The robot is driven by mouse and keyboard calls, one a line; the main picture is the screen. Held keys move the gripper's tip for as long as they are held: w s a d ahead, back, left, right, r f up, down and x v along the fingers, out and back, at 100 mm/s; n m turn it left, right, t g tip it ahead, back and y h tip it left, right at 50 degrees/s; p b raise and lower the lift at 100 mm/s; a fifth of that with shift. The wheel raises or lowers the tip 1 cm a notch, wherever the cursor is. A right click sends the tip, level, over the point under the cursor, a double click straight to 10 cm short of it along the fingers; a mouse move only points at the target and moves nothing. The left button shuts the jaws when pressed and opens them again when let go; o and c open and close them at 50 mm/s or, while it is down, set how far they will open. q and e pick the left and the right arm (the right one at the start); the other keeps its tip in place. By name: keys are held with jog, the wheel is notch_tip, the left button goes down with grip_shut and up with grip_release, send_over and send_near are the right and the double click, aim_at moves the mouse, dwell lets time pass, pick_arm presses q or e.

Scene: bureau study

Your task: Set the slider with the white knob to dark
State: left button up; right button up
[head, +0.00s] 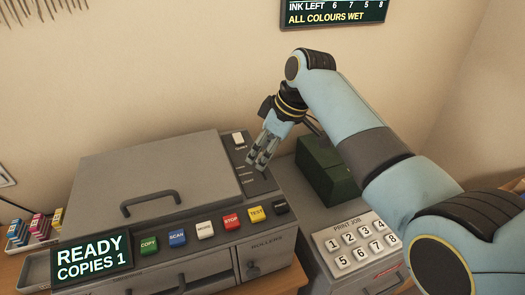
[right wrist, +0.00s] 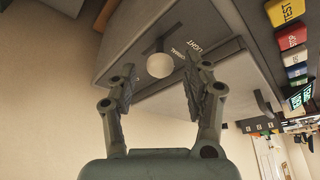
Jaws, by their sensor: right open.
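The white knob (head: 238,138) stands at the back end of the slider strip on the right of the copier top. In the right wrist view it shows as a pale round knob (right wrist: 160,65), beside the NORMAL label and on the side away from LIGHT. A small label just in front of it is too blurred to read surely. My right gripper (head: 258,163) is open above the strip, a little in front and to the right of the knob. In the right wrist view the open fingers (right wrist: 158,95) are empty, with the knob showing beyond them. My left gripper is not in view.
The copier lid (head: 150,170) has a dark handle. Coloured buttons run along the front, including a red STOP button (head: 231,222). A dark green box (head: 327,170) and a number keypad (head: 355,245) stand to the right. Ink cartridges (head: 37,225) sit at the left.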

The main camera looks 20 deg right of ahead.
jog(key=shift+w+a+f, duration=0.15)
jog(key=shift+a+f, duration=0.05)
jog(key=shift+f, duration=0.3)
grip_shut()
